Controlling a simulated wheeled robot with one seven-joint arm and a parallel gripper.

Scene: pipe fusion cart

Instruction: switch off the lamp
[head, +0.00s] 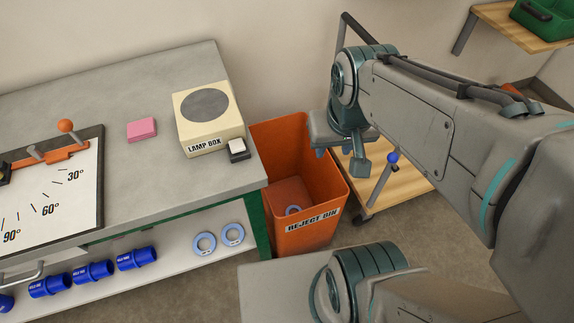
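The cream lamp box (210,138) stands near the right end of the grey bench, with its "LAMP BOX" label facing the front. The round disc (205,105) on its top is dull grey, and I see no glow. A small switch (237,149) with a white cap on a dark base sits at the box's front right corner. The tilt of its cap is too small to tell. My gripper (340,159) hangs to the right of the lamp box, over the reject bin's right side. Its two fingers look apart, with nothing seen between them.
The orange reject bin (332,205) stands beside the bench's right end. A pink block (142,129) lies left of the lamp box. An angle board (55,195) with an orange-knobbed lever is farther left. Blue sleeves and rings lie on the lower shelf (180,262). A wooden cart (395,190) stands behind my arm.

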